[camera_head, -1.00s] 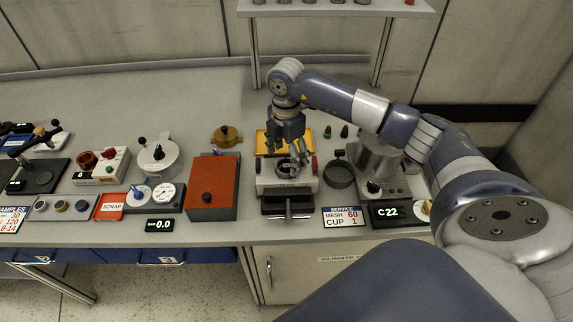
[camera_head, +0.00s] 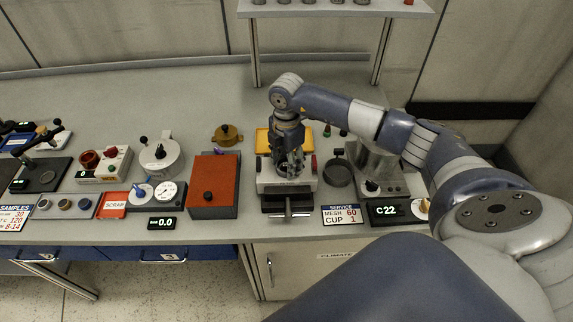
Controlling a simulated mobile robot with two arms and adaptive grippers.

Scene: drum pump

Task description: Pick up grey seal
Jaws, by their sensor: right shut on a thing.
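My right gripper (camera_head: 289,170) reaches down from above onto the white and black vise-like fixture (camera_head: 262,188) at the middle of the bench. Its fingers are shut on a small grey part at the top of the fixture, which I take to be the grey seal. The fingers and the small scale hide most of it, so its shape is not clear. I cannot tell whether it still touches the fixture. My left gripper is not in view.
A yellow tray (camera_head: 262,143) lies just behind the fixture. A red-topped box (camera_head: 214,180) stands close on the left. A dark ring-shaped cup (camera_head: 338,174) and a grey machine (camera_head: 377,163) stand on the right. A shelf (camera_head: 335,10) rises behind. The back left of the bench is clear.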

